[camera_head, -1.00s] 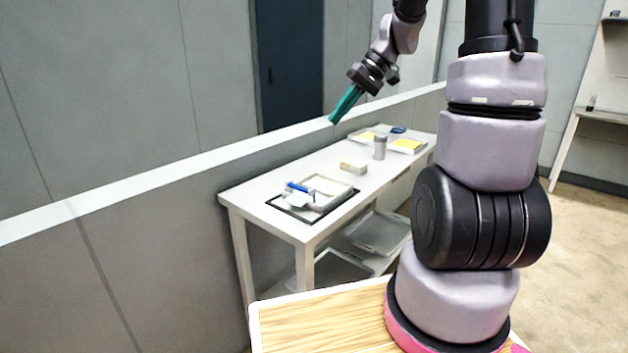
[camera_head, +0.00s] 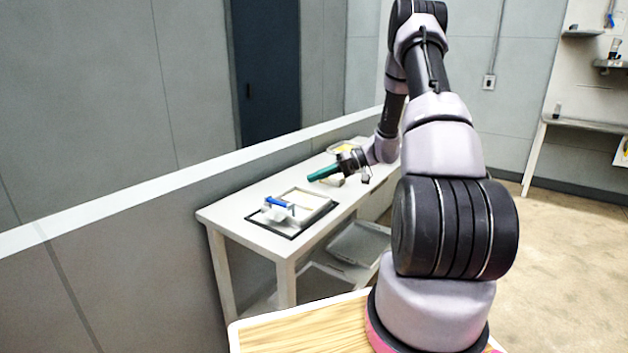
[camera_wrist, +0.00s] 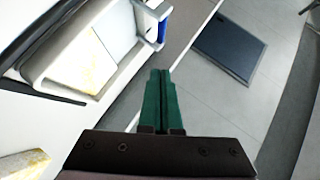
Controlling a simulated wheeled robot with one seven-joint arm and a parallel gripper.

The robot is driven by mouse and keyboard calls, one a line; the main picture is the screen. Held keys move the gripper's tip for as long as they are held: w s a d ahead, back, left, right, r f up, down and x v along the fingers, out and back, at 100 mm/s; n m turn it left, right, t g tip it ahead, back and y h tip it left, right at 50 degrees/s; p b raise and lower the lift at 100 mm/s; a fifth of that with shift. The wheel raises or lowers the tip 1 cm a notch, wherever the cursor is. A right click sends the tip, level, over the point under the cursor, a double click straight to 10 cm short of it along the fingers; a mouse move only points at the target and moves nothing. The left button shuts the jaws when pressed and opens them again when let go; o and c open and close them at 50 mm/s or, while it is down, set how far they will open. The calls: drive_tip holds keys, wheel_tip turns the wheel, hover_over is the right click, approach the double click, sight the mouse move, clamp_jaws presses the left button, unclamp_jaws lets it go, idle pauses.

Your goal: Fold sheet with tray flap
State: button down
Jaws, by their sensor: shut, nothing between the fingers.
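The roller sheeter tray (camera_head: 300,207) lies on a dark mat near the front end of the white table, with a pale sheet (camera_head: 303,198) in it. A blue-handled roller (camera_head: 279,203) sits at the tray's left end. My gripper (camera_head: 312,178) has green fingers, is shut and empty, and is above the table behind the tray. In the wrist view the closed green fingertips (camera_wrist: 160,74) point past the table edge, apart from the tray (camera_wrist: 35,70). The sheet (camera_wrist: 88,62) shows there with a yellowish patch, and the blue roller part (camera_wrist: 161,30) is at the top. I cannot make out the flap clearly.
A pale block (camera_head: 331,180) stands on the table below my gripper. A tray with yellow content (camera_head: 345,147) is at the far end. A grey low wall (camera_head: 150,225) runs along the table's left side.

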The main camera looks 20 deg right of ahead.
sight(287, 205)
drive_tip(key=x, duration=0.7)
drive_tip(key=shift+a+f, duration=0.1)
drive_tip(key=shift+a, duration=0.15)
drive_tip(key=shift+s+a+f, duration=0.6)
drive_tip(key=shift+s+a, duration=0.1)
drive_tip(key=shift+s+a+f, duration=0.3)
drive_tip(key=shift+a, duration=0.15)
drive_tip(key=shift+s+a+f, duration=0.45)
drive_tip(key=shift+a+f, duration=0.05)
drive_tip(key=shift+f, duration=0.1)
